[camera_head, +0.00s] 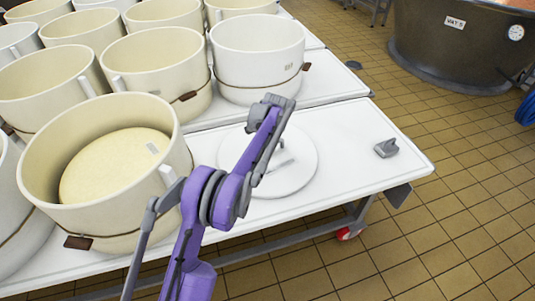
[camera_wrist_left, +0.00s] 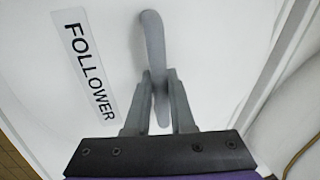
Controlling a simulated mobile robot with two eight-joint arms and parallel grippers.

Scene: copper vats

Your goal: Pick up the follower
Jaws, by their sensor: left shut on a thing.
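The follower (camera_head: 306,165) is a white round disc lying flat on the white table near its front edge, in the head view. In the left wrist view it fills most of the picture, with a label reading FOLLOWER (camera_wrist_left: 92,75) and a grey bar handle (camera_wrist_left: 152,40). My left gripper (camera_wrist_left: 162,88) has one finger on each side of the handle and is shut on it. In the head view my purple left arm reaches over the disc and hides part of it. My right gripper is not in view.
A cream mould (camera_head: 40,155) with a pale yellow round piece (camera_head: 105,170) inside stands left of the disc. Several more moulds stand behind. A small grey object (camera_head: 386,148) lies on the right of the table (camera_head: 350,178). A large dark vat (camera_head: 440,45) stands beyond the tiled floor.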

